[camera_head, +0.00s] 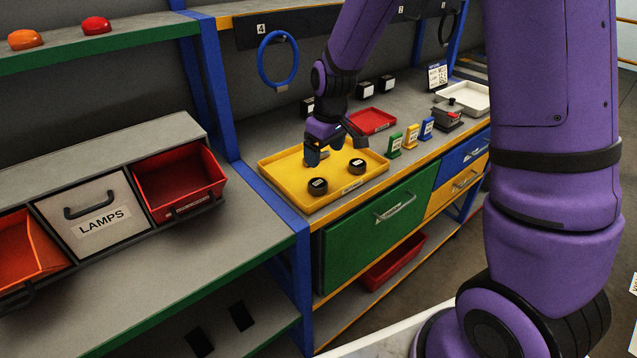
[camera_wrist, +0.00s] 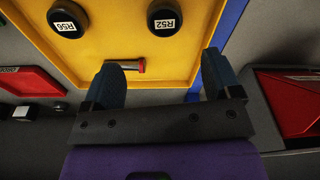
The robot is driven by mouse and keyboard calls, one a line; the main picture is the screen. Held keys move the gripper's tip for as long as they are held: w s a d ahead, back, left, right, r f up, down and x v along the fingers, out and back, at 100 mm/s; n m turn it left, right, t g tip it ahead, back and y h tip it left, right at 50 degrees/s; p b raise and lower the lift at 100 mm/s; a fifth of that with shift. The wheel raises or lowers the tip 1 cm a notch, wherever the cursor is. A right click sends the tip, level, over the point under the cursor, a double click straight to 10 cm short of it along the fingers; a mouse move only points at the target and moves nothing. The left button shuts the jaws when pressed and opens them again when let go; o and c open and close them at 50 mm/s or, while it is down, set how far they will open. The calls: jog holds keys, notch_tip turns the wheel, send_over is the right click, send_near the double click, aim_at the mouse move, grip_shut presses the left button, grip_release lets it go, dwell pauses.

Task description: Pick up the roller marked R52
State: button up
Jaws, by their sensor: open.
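The roller marked R52 (camera_wrist: 164,18) is a black round piece with a white label, in the yellow tray (camera_wrist: 95,18). It shows in the wrist view beyond the gap between my fingers, at the top edge. In the head view it appears to be the left black roller (camera_head: 317,186). A second roller, marked R56 (camera_wrist: 67,19), sits beside it to the left in the wrist view and to the right in the head view (camera_head: 357,166). My gripper (camera_wrist: 163,72) is open and empty over the tray, behind the rollers in the head view (camera_head: 320,157).
A small red-tipped grey piece (camera_wrist: 128,66) shows near one finger. A red tray (camera_head: 372,121) lies behind the yellow tray. Green, yellow and blue markers (camera_head: 411,136) stand to its right. A blue post (camera_head: 219,90) rises left of the yellow tray.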

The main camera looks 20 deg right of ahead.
send_over(318, 183)
jog(key=d, duration=0.1)
jog(key=f, duration=0.5)
jog(key=shift+s, duration=0.2)
jog(key=shift+w+a+f, duration=0.1)
jog(key=shift+a+f, duration=0.05)
jog(key=shift+f, duration=0.75)
jog(key=shift+w+a+f, duration=0.1)
jog(key=shift+a+f, duration=0.1)
jog(key=shift+f, duration=0.7)
jog(key=shift+a+f, duration=0.15)
jog(key=shift+f, duration=0.75)
jog(key=c, duration=1.2)
